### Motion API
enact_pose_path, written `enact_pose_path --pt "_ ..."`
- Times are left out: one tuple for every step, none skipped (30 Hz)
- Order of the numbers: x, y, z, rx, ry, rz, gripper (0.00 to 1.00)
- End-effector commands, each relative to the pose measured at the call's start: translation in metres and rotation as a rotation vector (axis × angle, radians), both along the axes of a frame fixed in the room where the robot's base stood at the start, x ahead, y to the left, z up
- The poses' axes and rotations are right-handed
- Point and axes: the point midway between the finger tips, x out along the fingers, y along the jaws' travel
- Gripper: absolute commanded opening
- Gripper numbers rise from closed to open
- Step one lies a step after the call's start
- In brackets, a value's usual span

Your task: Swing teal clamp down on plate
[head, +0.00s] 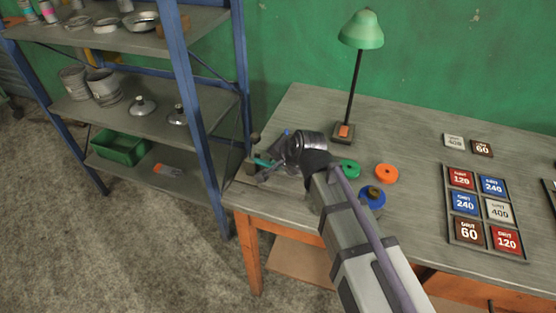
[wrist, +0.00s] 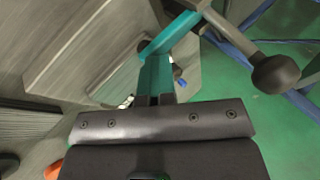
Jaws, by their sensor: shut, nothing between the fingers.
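The teal clamp (head: 263,162) is at the left end of the workbench, partly hidden behind my gripper. In the wrist view its teal arm (wrist: 156,75) runs up from my gripper's edge and bends right towards a grey bar with a dark round knob (wrist: 276,73). A flat grey plate-like piece (wrist: 85,45) lies left of it; I cannot tell for certain that it is the plate. My gripper (head: 284,151) is shut and empty, close beside the clamp. Its dark body fills the bottom of the wrist view and hides the clamp's lower end; I cannot tell whether they touch.
A green ring (head: 349,168), an orange ring (head: 387,173) and a blue ring (head: 371,204) lie right of my gripper. A green lamp (head: 361,30) stands behind. A tray of labelled squares (head: 456,232) is farther right. A blue-framed shelf (head: 186,100) stands close on the left.

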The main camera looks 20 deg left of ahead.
Motion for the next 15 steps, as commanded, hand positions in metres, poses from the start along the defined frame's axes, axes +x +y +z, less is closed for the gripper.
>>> enact_pose_path --pt "-0.001 -0.002 -0.003 -0.009 0.004 0.003 0.00" --pt "-0.001 -0.003 -0.003 -0.010 0.004 0.003 0.00" --pt "-0.001 -0.003 -0.003 -0.010 0.003 0.002 0.00" --pt "-0.002 -0.003 -0.003 -0.010 0.003 0.002 0.00" --pt "-0.002 -0.003 -0.002 -0.010 0.003 0.002 0.00" --pt "-0.002 -0.003 -0.001 -0.010 0.003 0.002 0.00" --pt "-0.001 -0.003 0.001 -0.010 0.003 0.002 0.00" --pt "-0.002 -0.003 0.004 -0.010 0.003 0.002 0.00" --pt "-0.001 -0.003 0.009 -0.009 0.003 0.001 0.00" --pt "-0.001 -0.003 0.014 -0.009 0.003 0.000 0.00" --pt "-0.001 -0.004 0.019 -0.008 0.002 0.000 0.00" --pt "-0.001 -0.004 0.027 -0.006 0.001 -0.001 0.00" --pt "-0.001 -0.004 0.034 -0.005 0.001 -0.002 0.00" --pt "0.000 -0.004 0.041 -0.004 0.000 -0.003 0.00" --pt "0.000 -0.005 0.051 -0.003 -0.001 -0.005 0.00"
